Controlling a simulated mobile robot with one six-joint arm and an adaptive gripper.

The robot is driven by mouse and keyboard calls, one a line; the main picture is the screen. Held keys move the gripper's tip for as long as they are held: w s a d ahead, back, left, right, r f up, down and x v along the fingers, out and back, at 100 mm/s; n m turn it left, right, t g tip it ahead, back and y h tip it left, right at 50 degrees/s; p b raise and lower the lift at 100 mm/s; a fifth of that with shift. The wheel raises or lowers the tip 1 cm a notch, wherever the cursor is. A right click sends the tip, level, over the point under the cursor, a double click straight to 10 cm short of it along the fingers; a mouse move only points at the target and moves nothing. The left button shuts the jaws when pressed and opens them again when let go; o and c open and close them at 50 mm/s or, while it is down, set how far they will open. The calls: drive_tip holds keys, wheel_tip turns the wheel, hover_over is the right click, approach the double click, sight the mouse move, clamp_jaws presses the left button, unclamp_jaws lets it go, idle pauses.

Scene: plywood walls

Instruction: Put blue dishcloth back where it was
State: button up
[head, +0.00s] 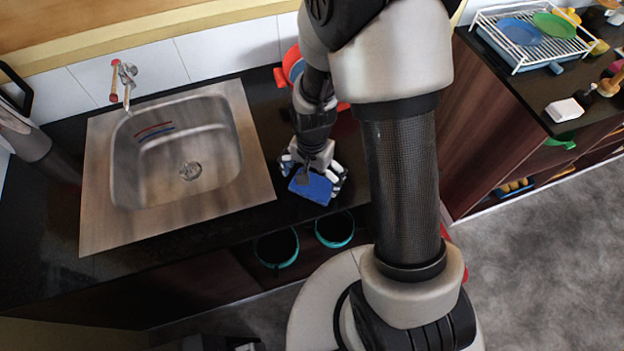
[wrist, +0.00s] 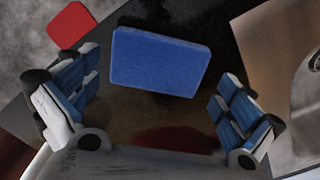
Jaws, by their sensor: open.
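The blue dishcloth (head: 311,188) is a flat blue rectangle near the front edge of the black counter, right of the sink. In the wrist view the blue dishcloth (wrist: 158,62) shows whole, with dark counter around it. My gripper (head: 314,178) is directly over the cloth in the head view and hides part of it. In the wrist view my gripper (wrist: 162,78) is open, its fingers spread to the left and right of the cloth. I see no finger closed on it. Whether the cloth touches the counter is hard to tell.
The steel sink (head: 177,155) lies left of my gripper, its rim (wrist: 262,50) close by in the wrist view. A red-orange container (head: 292,64) stands behind my arm. A dish rack (head: 530,38) is on the right counter. A red flat shape (wrist: 70,24) shows beyond the counter edge.

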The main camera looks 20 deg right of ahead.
wheel_tip(320, 180, up, 9)
drive_tip(key=p, duration=0.2)
wheel_tip(320, 180, up, 13)
drive_tip(key=n+t, duration=0.2)
drive_tip(key=n, duration=0.2)
hover_over(312, 184)
drive_tip(key=s, duration=0.4)
drive_tip(key=s+r+n+t, duration=0.2)
drive_tip(key=s+r+n, duration=0.3)
drive_tip(key=s+r, duration=0.3)
drive_tip(key=s, duration=0.3)
drive_tip(key=shift+r+t, duration=0.25)
drive_tip(key=shift+t, duration=0.05)
drive_tip(key=shift+d, duration=0.1)
wheel_tip(312, 184, down, 5)
drive_tip(key=b, duration=0.5)
